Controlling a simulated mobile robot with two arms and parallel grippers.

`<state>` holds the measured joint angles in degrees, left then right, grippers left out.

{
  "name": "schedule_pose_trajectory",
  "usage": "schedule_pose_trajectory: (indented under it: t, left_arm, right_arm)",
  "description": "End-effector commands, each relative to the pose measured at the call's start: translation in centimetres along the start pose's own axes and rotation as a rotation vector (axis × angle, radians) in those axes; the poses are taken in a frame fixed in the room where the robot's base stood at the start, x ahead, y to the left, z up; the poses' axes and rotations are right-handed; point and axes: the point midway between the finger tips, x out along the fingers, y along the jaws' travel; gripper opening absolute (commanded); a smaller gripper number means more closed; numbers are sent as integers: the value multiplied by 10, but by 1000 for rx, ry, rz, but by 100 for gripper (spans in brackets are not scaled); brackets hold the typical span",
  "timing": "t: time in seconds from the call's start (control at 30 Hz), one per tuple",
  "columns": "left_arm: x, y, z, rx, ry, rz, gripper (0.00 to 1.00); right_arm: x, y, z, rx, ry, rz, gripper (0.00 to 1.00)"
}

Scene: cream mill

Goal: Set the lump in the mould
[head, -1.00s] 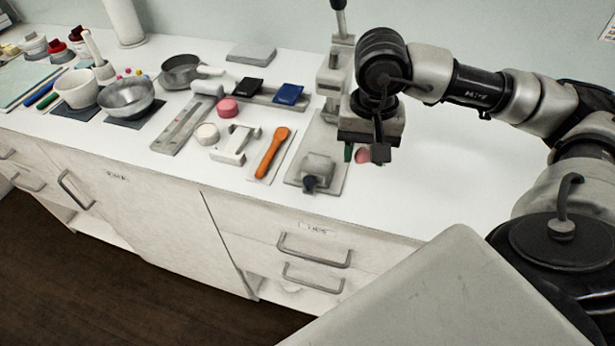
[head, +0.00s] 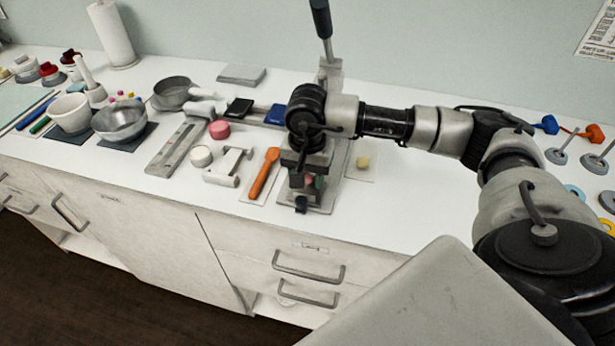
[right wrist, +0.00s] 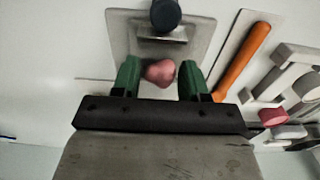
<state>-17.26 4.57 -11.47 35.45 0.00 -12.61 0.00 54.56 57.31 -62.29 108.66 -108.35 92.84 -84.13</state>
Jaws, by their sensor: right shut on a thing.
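My right gripper (head: 307,182) is shut on a pink lump (right wrist: 160,72), which shows between its green fingers in the right wrist view. It hangs over the front of the lever press, whose base plate (head: 322,206) lies on the bench. A small grey block with a dark knob (head: 301,204) sits at the front of that plate; it also shows in the right wrist view (right wrist: 163,38). I take this block to be the mould, but its cavity is not visible. The arm hides part of the press. My left gripper is not in view.
An orange-handled tool (head: 264,172) and a white stand (head: 229,166) lie left of the press. A yellow lump (head: 363,161) rests on a card to its right. The press's upright lever (head: 321,20) rises behind my arm. The bench front right is clear.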

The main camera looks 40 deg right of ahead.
Motion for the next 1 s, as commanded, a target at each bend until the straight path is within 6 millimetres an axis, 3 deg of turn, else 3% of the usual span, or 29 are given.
schedule_pose_trajectory:
  t: [0.17, 0.57, 0.6, 0.73, 1.0]
  left_arm:
    - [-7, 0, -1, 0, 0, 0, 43]
    - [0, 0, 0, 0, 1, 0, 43]
    - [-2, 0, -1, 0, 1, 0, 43]
    - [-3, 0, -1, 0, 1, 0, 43]
    - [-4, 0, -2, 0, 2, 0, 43]
  right_arm:
    - [19, 0, 0, -1, -2, 0, 18]
    - [25, 0, 0, -1, -1, -1, 18]
    - [23, 0, 0, -1, 0, -1, 50]
    - [23, 0, 0, -1, -1, 0, 69]
    - [22, 0, 0, -1, -1, 0, 69]
